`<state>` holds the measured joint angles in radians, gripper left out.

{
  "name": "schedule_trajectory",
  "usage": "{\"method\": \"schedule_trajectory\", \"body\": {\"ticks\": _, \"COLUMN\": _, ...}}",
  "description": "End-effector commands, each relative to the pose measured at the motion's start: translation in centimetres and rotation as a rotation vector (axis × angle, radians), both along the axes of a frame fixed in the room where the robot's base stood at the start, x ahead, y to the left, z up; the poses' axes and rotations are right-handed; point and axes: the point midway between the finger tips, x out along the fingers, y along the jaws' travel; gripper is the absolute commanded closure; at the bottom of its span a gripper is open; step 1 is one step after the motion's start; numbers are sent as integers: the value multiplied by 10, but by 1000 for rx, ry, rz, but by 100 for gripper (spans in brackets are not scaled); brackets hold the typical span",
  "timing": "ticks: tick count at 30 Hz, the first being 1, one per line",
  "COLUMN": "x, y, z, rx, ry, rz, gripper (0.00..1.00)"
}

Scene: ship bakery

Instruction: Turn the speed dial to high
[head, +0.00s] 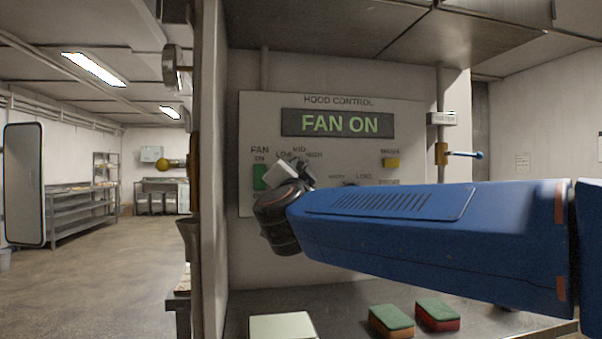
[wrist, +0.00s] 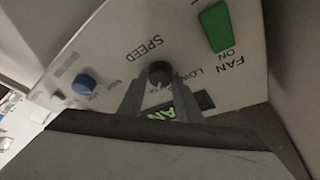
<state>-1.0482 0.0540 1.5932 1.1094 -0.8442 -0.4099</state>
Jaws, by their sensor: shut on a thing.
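The speed dial (wrist: 159,73) is a dark round knob on the grey hood control panel (head: 412,117). In the wrist view the panel appears upside down, with SPEED printed beside the dial. My gripper (wrist: 158,84) has its two fingers on either side of the dial, shut on it. In the head view my gripper (head: 294,170) is at the panel under the LOW, MID and HIGH labels and hides the dial. I cannot tell which setting the dial points to. The panel display (head: 338,123) reads FAN ON in green.
A green fan switch (wrist: 215,27) is close to the dial. A blue knob (wrist: 86,84) sits on its other side. A yellow button (head: 391,163) and a blue-tipped lever (head: 465,154) are farther right. Sponges (head: 391,320) and a pale box (head: 282,326) lie on the counter below.

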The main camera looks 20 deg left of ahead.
Motion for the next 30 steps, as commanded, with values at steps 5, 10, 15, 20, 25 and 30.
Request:
{"method": "schedule_trajectory", "body": {"ticks": 5, "x": 0, "y": 0, "z": 0, "rx": 35, "ry": 22, "rz": -1, "gripper": 91}}
{"method": "schedule_trajectory", "body": {"ticks": 10, "x": 0, "y": 0, "z": 0, "rx": 47, "ry": 30, "rz": -1, "gripper": 91}}
{"method": "schedule_trajectory", "body": {"ticks": 15, "x": 0, "y": 0, "z": 0, "rx": 47, "ry": 30, "rz": -1, "gripper": 91}}
{"method": "schedule_trajectory", "body": {"ticks": 20, "x": 0, "y": 0, "z": 0, "rx": 47, "ry": 29, "rz": -1, "gripper": 64}}
{"method": "schedule_trajectory", "body": {"ticks": 25, "x": 0, "y": 0, "z": 0, "rx": 47, "ry": 30, "rz": -1, "gripper": 51}}
{"method": "schedule_trajectory", "body": {"ticks": 30, "x": 0, "y": 0, "z": 0, "rx": 47, "ry": 29, "rz": 0, "gripper": 51}}
